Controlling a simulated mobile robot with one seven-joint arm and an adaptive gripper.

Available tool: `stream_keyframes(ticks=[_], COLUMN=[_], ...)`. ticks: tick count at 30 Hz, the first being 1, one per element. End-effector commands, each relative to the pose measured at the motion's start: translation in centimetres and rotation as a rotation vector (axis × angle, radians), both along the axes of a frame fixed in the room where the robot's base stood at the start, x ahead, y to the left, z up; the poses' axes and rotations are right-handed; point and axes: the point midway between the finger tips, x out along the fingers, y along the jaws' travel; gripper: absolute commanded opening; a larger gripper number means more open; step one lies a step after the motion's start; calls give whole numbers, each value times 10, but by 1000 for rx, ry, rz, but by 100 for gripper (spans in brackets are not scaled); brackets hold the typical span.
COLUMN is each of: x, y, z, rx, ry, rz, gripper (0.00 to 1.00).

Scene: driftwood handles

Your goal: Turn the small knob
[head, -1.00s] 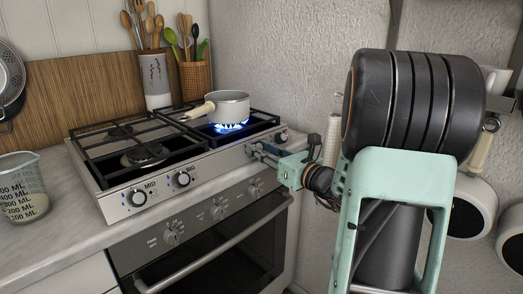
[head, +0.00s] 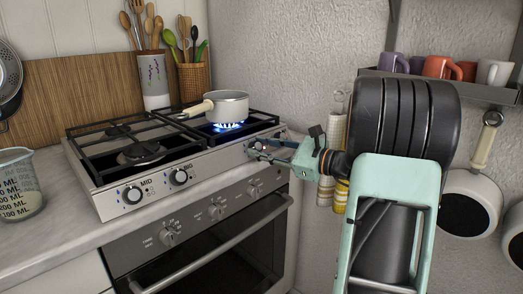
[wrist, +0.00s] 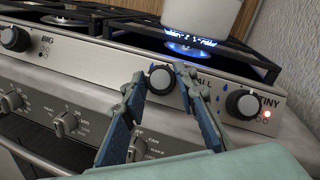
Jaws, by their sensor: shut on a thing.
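The small knob (wrist: 161,80) is a dark round knob on the stove's front panel, beside a partly covered label reading "ALL". My gripper (wrist: 160,74) is shut on it, one finger on each side. In the head view my gripper (head: 257,148) meets the panel right of the big knob (head: 179,177), and its fingers mostly hide the small knob. The tiny knob (wrist: 241,104) is to the right, with a red light beside it.
The big knob also shows in the wrist view (wrist: 15,39). Oven knobs (wrist: 65,122) sit below the panel. A measuring jug (head: 22,190) is on the counter at left. Mugs (head: 442,68) stand on a shelf at right.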

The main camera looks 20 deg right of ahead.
Motion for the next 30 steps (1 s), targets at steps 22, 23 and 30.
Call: stream_keyframes(ticks=[22,23,30], x=[0,0,0], y=[-1,-1,0], z=[-1,0,0], rx=[-57,-57,-57], ry=[-19,-19,-20], rz=[35,35,35], gripper=[33,36,44])
